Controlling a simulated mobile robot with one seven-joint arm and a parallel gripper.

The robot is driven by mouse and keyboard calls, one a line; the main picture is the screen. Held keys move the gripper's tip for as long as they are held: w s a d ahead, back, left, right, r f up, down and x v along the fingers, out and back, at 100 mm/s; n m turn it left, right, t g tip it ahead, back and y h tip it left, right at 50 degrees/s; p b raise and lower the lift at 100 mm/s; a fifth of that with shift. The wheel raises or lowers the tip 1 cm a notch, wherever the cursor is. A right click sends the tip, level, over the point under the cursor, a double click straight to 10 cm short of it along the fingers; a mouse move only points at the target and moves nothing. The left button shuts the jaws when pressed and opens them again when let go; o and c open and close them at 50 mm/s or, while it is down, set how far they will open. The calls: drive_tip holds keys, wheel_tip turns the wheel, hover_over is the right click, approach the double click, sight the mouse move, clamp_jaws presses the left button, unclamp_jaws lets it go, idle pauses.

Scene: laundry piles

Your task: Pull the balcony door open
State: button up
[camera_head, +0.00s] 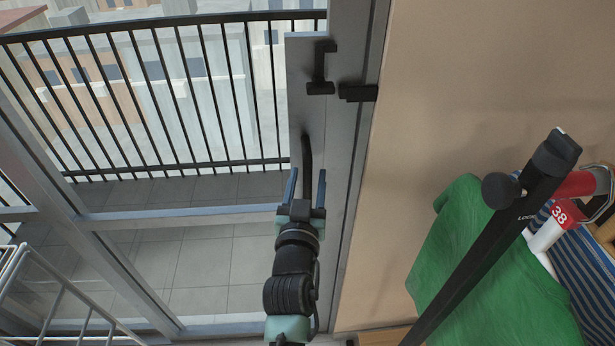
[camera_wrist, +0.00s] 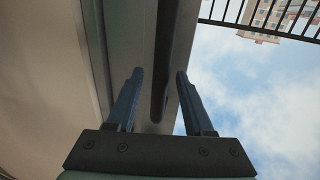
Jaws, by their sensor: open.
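The balcony door (camera_head: 340,150) has a grey frame and a large glass pane, with the balcony seen through it. Its dark, upright bar handle (camera_head: 306,148) is on the grey stile at the right; it also shows in the wrist view (camera_wrist: 168,45). My gripper (camera_head: 307,172) is open at the handle's lower part. In the wrist view, its two blue fingers (camera_wrist: 160,72) appear on either side of the handle, with gaps showing. I cannot tell how deep the handle lies between them. Whether the door is fully closed is unclear.
Black latch parts (camera_head: 320,70) are above the handle. A beige wall (camera_head: 450,80) is at the right, with a green cloth (camera_head: 450,240) and a black pole (camera_head: 500,230) in front. A white wire rack (camera_head: 60,300) stands at lower left. A black railing (camera_head: 150,95) is outside.

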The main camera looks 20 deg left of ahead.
clamp_jaws()
idle(0.3)
idle(1.2)
